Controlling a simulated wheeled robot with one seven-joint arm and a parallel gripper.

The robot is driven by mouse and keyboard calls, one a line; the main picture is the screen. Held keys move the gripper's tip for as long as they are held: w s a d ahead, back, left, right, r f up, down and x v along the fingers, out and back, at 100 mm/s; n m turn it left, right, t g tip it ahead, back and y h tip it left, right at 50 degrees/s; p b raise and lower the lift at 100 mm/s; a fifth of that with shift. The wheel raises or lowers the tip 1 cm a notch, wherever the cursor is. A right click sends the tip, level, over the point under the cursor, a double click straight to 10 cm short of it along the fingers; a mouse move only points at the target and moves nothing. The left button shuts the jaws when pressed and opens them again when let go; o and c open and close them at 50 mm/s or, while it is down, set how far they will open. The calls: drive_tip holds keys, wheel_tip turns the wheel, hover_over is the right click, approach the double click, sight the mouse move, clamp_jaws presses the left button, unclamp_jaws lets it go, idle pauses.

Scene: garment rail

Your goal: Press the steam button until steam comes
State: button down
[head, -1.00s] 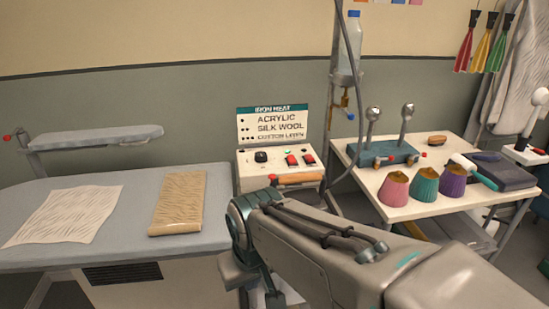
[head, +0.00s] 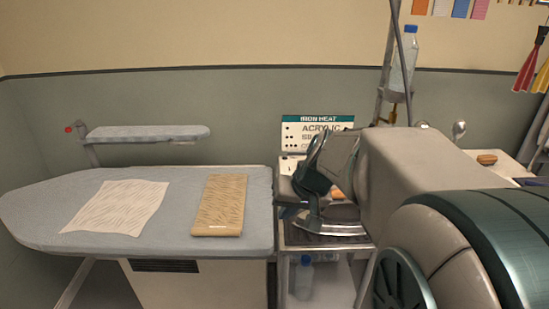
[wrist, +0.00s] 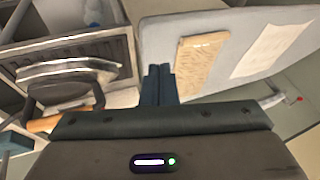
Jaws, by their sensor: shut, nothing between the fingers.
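The steam button cannot be made out in either current view; my arm covers most of the control box (head: 287,165) in the head view. Only a pale left part of the box shows below the iron heat sign (head: 291,133). My gripper (wrist: 158,85) is shut and empty, its two dark fingers together in the wrist view. The fingers point toward the near edge of the ironing board, beside the iron stand. An iron (wrist: 68,69) with a metal sole and an orange wooden handle (wrist: 45,123) lies left of the fingers in the wrist view.
The padded ironing board (head: 60,215) carries a white cloth (head: 118,207) and a tan folded cloth (head: 219,205). A sleeve board (head: 150,132) stands behind it. A water bottle (head: 404,60) hangs on a pole at the right. Another bottle (head: 303,277) is on the shelf below.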

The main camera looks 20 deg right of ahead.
drive_tip(key=w+d+r+m+t+p, duration=0.2)
drive_tip(key=w+d+r, duration=0.5)
drive_tip(key=w+d, duration=0.4)
drive_tip(key=shift+d+m+t+y+p, duration=0.3)
drive_tip(key=shift+d+t+p, duration=0.3)
drive_tip(key=shift+d+t, duration=0.35)
drive_tip(key=shift+f, duration=0.15)
wheel_tip(320, 180, down, 8)
drive_tip(key=b, duration=0.5)
drive_tip(key=shift+r, duration=0.2)
drive_tip(key=shift+f+b, duration=0.55)
drive_tip(key=shift+b, duration=0.4)
drive_tip(key=shift+f+b, duration=0.45)
drive_tip(key=shift+b, duration=0.3)
